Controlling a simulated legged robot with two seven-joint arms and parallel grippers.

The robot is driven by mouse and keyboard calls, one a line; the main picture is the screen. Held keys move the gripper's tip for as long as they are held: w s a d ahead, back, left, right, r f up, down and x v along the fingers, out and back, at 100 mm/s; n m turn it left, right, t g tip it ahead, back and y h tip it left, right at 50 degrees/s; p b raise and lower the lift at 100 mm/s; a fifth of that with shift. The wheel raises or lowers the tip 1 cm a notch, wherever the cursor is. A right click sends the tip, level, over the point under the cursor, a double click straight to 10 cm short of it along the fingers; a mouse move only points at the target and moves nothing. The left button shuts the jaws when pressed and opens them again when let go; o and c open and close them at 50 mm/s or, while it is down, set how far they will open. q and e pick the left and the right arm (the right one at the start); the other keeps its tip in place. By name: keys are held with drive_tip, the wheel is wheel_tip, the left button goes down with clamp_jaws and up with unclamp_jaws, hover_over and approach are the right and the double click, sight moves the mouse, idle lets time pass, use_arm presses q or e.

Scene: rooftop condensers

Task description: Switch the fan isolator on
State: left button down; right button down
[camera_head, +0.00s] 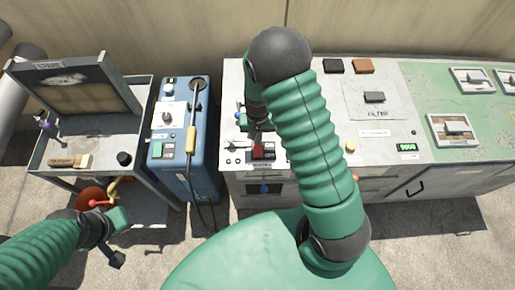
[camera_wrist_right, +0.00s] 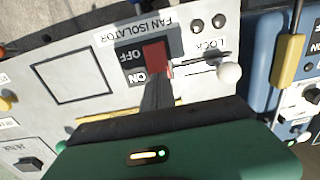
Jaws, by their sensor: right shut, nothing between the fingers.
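The fan isolator is a red switch (camera_wrist_right: 154,54) on a dark plate marked OFF and ON, under a FAN ISOLATOR label. In the head view the red switch (camera_head: 258,154) is on the light grey panel, partly hidden by my right arm. My right gripper (camera_wrist_right: 156,100) is shut and empty, its tips at the switch's ON end; I cannot tell if they touch. It also shows in the head view (camera_head: 256,137). A LOCK slider with a white knob (camera_wrist_right: 229,73) sits beside the switch. My left gripper (camera_head: 112,236) hangs at lower left, away from the panel; its opening is unclear.
A blue unit (camera_head: 205,165) with a yellow-handled cable stands left of the panel. A grey cart (camera_head: 103,165) with a brush (camera_head: 68,161) is further left. A green panel (camera_head: 430,90) with several switches lies right. Concrete floor is open in front.

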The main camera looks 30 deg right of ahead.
drive_tip(key=shift+a, duration=0.2)
drive_tip(key=shift+d+f, duration=0.2)
drive_tip(key=shift+d, duration=0.1)
drive_tip(key=shift+a+f+b, duration=0.15)
drive_tip(key=shift+f+b, duration=0.1)
drive_tip(key=shift+b, duration=0.1)
drive_tip(key=shift+f+b, duration=0.3)
drive_tip(key=shift+f, duration=0.2)
idle(0.3)
wheel_tip(320, 180, up, 7)
drive_tip(key=p, duration=0.6)
drive_tip(key=shift+r+p, duration=0.15)
drive_tip(key=shift+p, duration=0.2)
